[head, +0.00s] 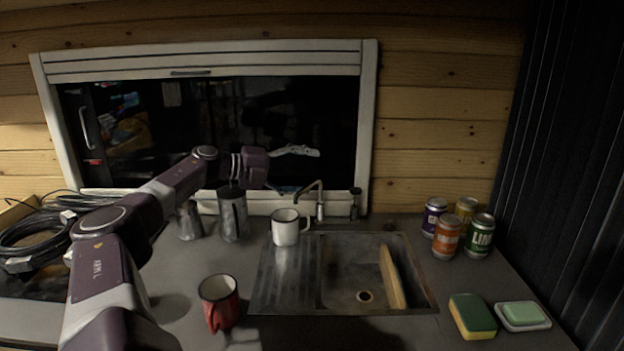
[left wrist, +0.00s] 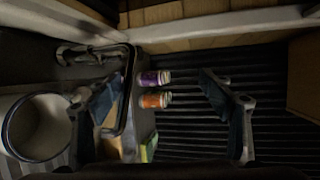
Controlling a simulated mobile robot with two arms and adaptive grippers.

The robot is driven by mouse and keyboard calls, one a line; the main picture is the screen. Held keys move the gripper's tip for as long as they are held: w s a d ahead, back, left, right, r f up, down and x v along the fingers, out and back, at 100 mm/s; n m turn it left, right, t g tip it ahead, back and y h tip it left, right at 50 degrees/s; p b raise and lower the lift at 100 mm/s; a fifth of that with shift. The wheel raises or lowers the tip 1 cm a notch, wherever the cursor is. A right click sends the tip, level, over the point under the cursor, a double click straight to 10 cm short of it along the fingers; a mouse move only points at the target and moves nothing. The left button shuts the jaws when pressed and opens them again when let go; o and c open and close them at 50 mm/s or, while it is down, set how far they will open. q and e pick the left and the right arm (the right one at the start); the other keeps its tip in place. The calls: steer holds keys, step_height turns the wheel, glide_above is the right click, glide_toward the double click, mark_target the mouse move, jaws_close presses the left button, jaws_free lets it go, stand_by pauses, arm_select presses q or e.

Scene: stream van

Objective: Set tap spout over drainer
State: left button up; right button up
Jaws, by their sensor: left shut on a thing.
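The metal tap (head: 320,205) stands at the back of the sink. Its thin spout (head: 308,187) points left, with its end above and beside the white mug at the back of the drainer. The ribbed drainer (head: 273,292) is the left part of the sink unit. My left gripper (head: 279,188) is at the spout's end and shut on it; the contact is small and dark in the head view. In the left wrist view its two fingers (left wrist: 160,112) show on either side, and the hold itself is not clear. My right gripper is not in view.
A white mug (head: 285,232) stands on the drainer's back. A wooden board (head: 392,278) leans in the basin (head: 340,270). A red mug (head: 220,303) stands in front left, metal cups (head: 232,215) behind left.

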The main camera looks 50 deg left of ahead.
arm_select(q)
steer(key=r, duration=0.1)
steer(key=s+a+r+b, duration=0.1)
steer(key=shift+s+r+t, duration=0.2)
steer(key=shift+r+t, duration=0.1)
steer(key=shift+r, duration=0.05)
steer(key=shift+c, duration=0.5)
steer(key=s, duration=0.1)
steer(key=s+r+b, duration=0.1)
steer(key=s, duration=0.1)
steer(key=shift+s+d+r+b, duration=0.2)
steer(key=shift+d+r+b, duration=0.05)
steer(key=shift+d+b, duration=0.05)
steer(key=c, duration=0.7)
steer(key=shift+s+a+f+b, duration=0.2)
steer(key=shift+s+a+b, duration=0.9)
steer(key=shift+s+b, duration=0.1)
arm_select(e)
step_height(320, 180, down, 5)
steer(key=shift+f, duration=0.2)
